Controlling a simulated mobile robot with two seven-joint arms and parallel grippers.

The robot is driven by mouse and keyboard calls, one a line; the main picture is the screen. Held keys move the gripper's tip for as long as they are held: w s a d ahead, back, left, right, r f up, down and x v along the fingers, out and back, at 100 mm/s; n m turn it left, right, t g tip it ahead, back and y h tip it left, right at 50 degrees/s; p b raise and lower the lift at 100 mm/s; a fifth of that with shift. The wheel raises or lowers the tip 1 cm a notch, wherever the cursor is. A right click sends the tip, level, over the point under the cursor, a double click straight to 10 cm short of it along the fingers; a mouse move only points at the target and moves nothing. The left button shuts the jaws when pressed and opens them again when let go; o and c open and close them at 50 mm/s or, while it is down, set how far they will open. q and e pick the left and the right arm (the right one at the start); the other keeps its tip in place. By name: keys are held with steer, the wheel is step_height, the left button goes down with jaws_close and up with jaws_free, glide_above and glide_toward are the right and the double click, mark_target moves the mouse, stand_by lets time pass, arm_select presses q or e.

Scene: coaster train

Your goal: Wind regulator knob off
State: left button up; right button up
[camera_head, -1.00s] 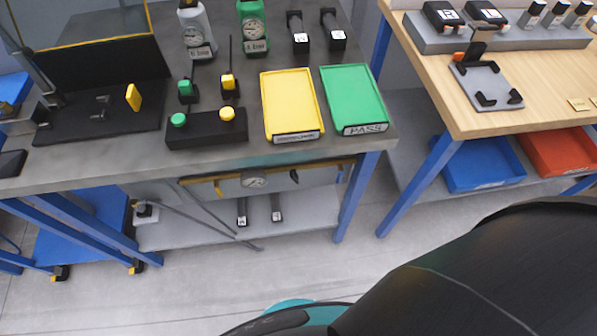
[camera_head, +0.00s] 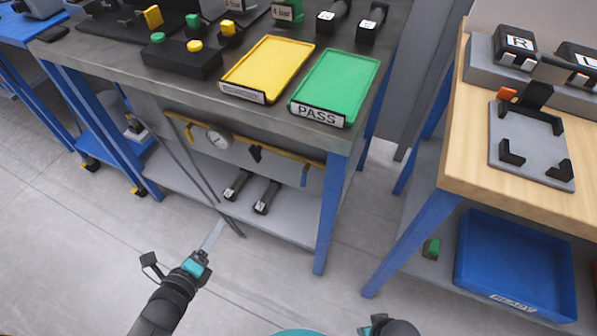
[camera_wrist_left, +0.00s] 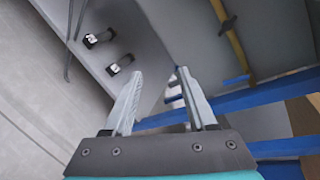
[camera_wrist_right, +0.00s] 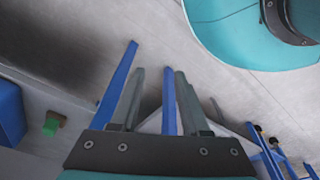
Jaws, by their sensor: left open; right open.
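Below the grey bench top, a panel carries a yellow pipe (camera_head: 180,117), a round white gauge (camera_head: 217,138) and a small black part (camera_head: 255,153), which looks like the regulator knob. The pipe (camera_wrist_left: 228,38) and the black part (camera_wrist_left: 228,22) also show in the left wrist view, to the upper right of the fingers. My left gripper (camera_head: 214,236) is open and empty, low in front of the bench and apart from the panel. My right gripper (camera_wrist_right: 160,72) is open and empty in its wrist view. In the head view only part of the right arm shows at the bottom edge.
The bench holds a yellow tray (camera_head: 268,68) and a green PASS tray (camera_head: 336,86). Two black-handled tools (camera_head: 266,197) lie on its lower shelf. Blue legs (camera_head: 330,215) flank the shelf. A wooden bench (camera_head: 475,170) with a blue bin (camera_head: 515,265) stands right. The floor in front is clear.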

arm_select(q)
step_height(320, 180, up, 7)
steer(key=w+d+m+t+h+b, duration=0.2)
steer(key=w+m+t+h+b, duration=0.15)
steer(key=m, duration=0.65)
steer(key=b, duration=0.4)
glide_toward(253, 157)
steer(key=shift+m+g, duration=0.25)
steer(key=shift+m, duration=0.15)
steer(key=x, duration=0.8)
steer(key=shift+r, duration=0.2)
steer(key=shift+x, duration=0.8)
arm_select(e)
steer(key=w+r+t, duration=0.1)
steer(key=w+r, duration=0.5)
steer(key=r, duration=0.2)
steer(key=shift+a+t, duration=0.3)
steer(key=shift+a, duration=0.1)
arm_select(q)
steer(key=shift+c, duration=0.3)
jaws_close()
arm_select(e)
steer(key=shift+w, duration=0.1)
